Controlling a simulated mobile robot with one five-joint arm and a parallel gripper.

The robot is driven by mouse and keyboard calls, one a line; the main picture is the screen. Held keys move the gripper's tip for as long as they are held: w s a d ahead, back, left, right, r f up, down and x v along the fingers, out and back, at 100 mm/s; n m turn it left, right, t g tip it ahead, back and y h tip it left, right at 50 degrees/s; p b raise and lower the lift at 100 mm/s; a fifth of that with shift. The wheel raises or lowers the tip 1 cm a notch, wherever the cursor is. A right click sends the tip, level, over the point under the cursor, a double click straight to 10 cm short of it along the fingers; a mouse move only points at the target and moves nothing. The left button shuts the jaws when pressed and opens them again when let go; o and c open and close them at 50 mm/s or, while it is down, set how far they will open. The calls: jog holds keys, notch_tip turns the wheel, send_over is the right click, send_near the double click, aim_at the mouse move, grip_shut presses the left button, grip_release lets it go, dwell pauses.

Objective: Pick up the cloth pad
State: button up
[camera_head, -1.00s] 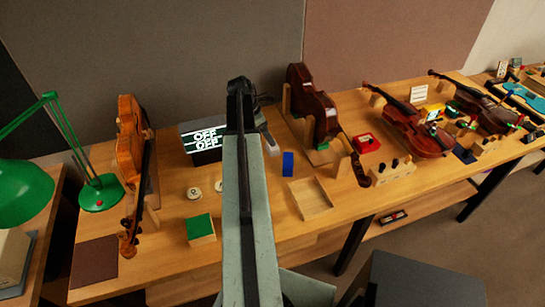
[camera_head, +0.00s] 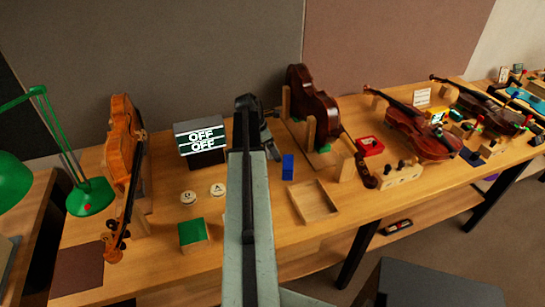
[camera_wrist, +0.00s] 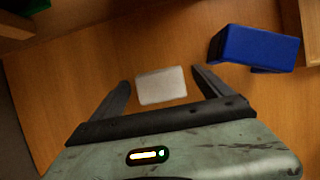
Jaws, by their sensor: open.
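A pale grey-white rectangular pad (camera_wrist: 162,86), which looks like the cloth pad, lies flat on the wooden bench in the wrist view. My gripper (camera_wrist: 161,78) is open, with one dark finger on each side of the pad and a gap to each. The pad is not held. I cannot tell how high the fingers are above the bench. In the head view my gripper (camera_head: 272,148) is over the middle of the bench, and the pad is hidden behind my arm.
A blue block (camera_wrist: 252,47) stands close to the right finger; it also shows in the head view (camera_head: 288,166). A shallow wooden tray (camera_head: 314,203) is to its right. A box reading OFF (camera_head: 202,140), two round tokens and a green-topped block (camera_head: 193,233) are left of my arm.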

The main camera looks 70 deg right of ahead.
jog(key=shift+r, duration=0.1)
jog(key=c, duration=1.4)
jog(key=shift+c, duration=0.2)
notch_tip(320, 180, up, 10)
jog(key=p, duration=1)
jog(key=o, duration=0.4)
jog(key=shift+c, duration=1.3)
jog(key=s+a+r+p, duration=0.1)
jog(key=a+r+p, duration=0.2)
jog(key=a, duration=0.4)
jog(key=a+r+p, duration=0.4)
jog(key=a, duration=0.3)
jog(key=shift+s+a+r+n+p, duration=0.25)
jog(key=shift+s+r+n+p, duration=0.05)
jog(key=shift+s+p, duration=0.1)
